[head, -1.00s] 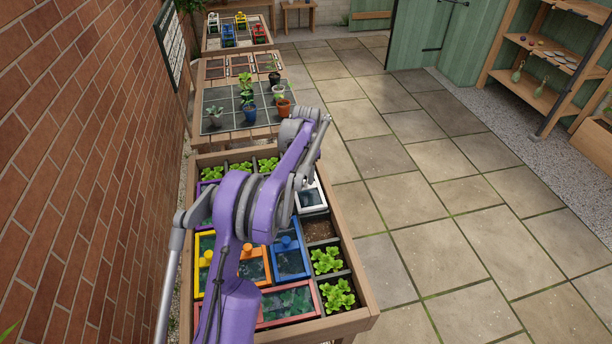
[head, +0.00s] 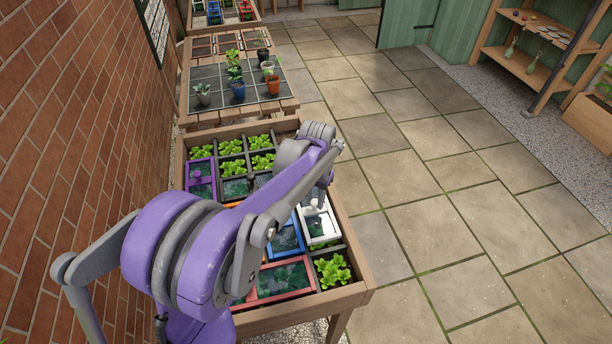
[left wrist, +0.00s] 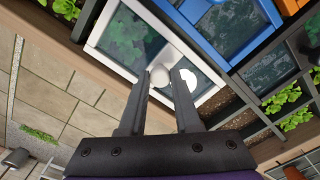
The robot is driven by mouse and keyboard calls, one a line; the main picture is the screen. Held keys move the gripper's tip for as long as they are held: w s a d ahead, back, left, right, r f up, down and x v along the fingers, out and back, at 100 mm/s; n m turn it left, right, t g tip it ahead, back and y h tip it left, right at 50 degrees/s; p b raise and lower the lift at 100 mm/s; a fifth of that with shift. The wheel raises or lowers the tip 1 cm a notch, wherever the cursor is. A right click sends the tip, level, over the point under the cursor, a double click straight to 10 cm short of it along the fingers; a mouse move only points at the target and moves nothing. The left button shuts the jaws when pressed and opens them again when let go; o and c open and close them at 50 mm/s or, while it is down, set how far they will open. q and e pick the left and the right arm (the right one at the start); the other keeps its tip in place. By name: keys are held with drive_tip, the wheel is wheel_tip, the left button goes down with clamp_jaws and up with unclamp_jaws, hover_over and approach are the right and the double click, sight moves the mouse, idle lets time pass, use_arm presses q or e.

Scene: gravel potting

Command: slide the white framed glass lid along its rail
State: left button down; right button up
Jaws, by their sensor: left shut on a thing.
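The white framed glass lid (head: 323,228) lies flat at the right side of the planter box, beside the blue framed lid (head: 286,241). In the left wrist view, the white lid (left wrist: 132,32) shows its pale frame, dark glass with leaves beneath, and a round white knob (left wrist: 159,75). My left gripper (left wrist: 163,84) is shut on this knob, one finger on each side. In the head view, my left gripper (head: 316,200) is over the lid, and my wrist hides part of the frame. My right gripper is in neither view.
A red framed lid (head: 283,283) lies at the near end, and a purple one (head: 200,176) at the left. An uncovered leafy plant (head: 332,270) sits just nearer than the white lid. The wooden box rim (head: 350,265) borders the right side. Paving (head: 430,220) beyond is clear.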

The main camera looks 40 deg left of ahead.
use_arm(q)
drive_tip(key=s+d, duration=0.2)
drive_tip(key=d, duration=0.1)
drive_tip(key=s+d, duration=0.5)
drive_tip(key=d, duration=0.1)
drive_tip(key=shift+s+d, duration=0.25)
drive_tip(key=shift+s, duration=0.05)
drive_tip(key=shift+s+d, duration=0.15)
drive_tip(key=c, duration=1)
unclamp_jaws()
drive_tip(key=o, duration=0.4)
drive_tip(key=shift+s+d, duration=0.1)
wheel_tip(320, 180, up, 11)
drive_tip(key=p, duration=0.1)
